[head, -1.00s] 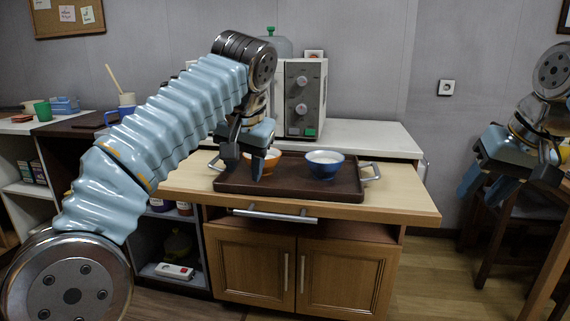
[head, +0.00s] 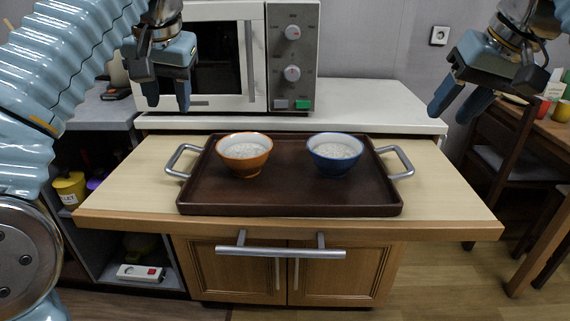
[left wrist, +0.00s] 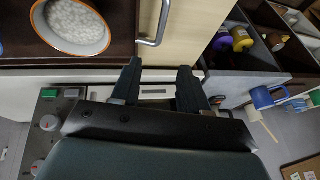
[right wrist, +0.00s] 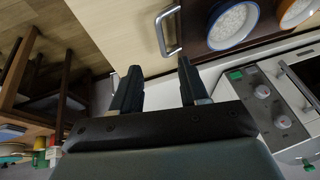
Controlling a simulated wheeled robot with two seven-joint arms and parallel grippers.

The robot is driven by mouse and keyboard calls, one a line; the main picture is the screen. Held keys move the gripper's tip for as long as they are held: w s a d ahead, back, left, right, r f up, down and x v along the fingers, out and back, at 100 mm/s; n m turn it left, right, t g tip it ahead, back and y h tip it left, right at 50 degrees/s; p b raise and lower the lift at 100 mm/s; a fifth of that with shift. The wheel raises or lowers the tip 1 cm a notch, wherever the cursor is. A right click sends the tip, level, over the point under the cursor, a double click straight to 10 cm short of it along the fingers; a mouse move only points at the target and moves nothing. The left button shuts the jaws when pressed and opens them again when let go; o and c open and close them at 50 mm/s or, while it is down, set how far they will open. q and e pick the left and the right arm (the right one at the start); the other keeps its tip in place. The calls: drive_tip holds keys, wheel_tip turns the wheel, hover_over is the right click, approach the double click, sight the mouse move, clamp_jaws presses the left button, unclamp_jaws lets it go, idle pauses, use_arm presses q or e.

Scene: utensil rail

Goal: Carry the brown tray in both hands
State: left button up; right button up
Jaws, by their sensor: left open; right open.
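The brown tray (head: 290,197) lies flat on the pulled-out wooden counter, with a silver handle at each end. An orange bowl (head: 244,157) and a blue bowl (head: 335,157), both with whitish contents, stand upright on it. My left gripper (head: 168,102) is open and empty, above and behind the tray's left handle (head: 180,161); that handle also shows in the left wrist view (left wrist: 156,25). My right gripper (head: 452,108) is open and empty, above and to the right of the right handle (head: 402,162), which also shows in the right wrist view (right wrist: 164,32). Neither gripper touches the tray.
A microwave (head: 215,62) stands on the white worktop (head: 375,108) behind the tray. Shelves lie to the left. A dark chair (head: 508,150) and a wooden table stand to the right. The wooden counter (head: 130,180) is bare around the tray.

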sight(179, 149)
use_arm(q)
drive_tip(key=x, duration=1.4)
use_arm(e)
drive_tip(key=x, duration=1.4)
use_arm(q)
clamp_jaws()
use_arm(e)
clamp_jaws()
use_arm(q)
drive_tip(key=shift+r, duration=0.1)
use_arm(e)
drive_tip(key=shift+r, duration=0.15)
